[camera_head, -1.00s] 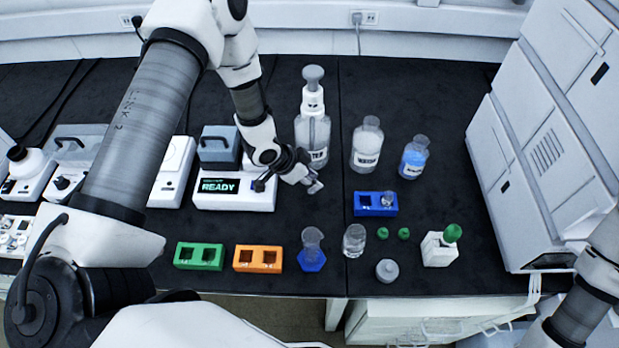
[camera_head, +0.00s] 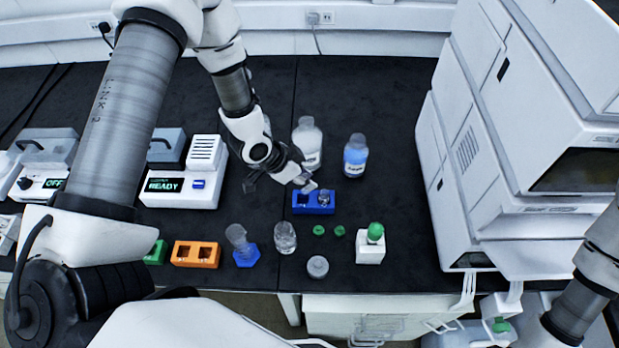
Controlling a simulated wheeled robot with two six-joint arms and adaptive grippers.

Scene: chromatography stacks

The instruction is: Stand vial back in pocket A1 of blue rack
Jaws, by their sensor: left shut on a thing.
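The blue rack (camera_head: 313,210) lies on the black bench, right of the middle. A small clear vial (camera_head: 324,197) stands in its right pocket. My left gripper (camera_head: 305,184) is just above and behind the rack's left pocket, tilted down to the right. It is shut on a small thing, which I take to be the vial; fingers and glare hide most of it. I cannot tell whether it touches the pocket. My right arm shows only at the lower right edge, and its gripper is out of view.
Bottles (camera_head: 355,157) stand behind the rack. In front are green caps (camera_head: 318,230), a glass jar (camera_head: 285,238), a grey-lidded jar (camera_head: 317,266) and a green-topped white container (camera_head: 371,246). The orange rack (camera_head: 195,262) is left. A tall instrument stack (camera_head: 450,150) bounds the right.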

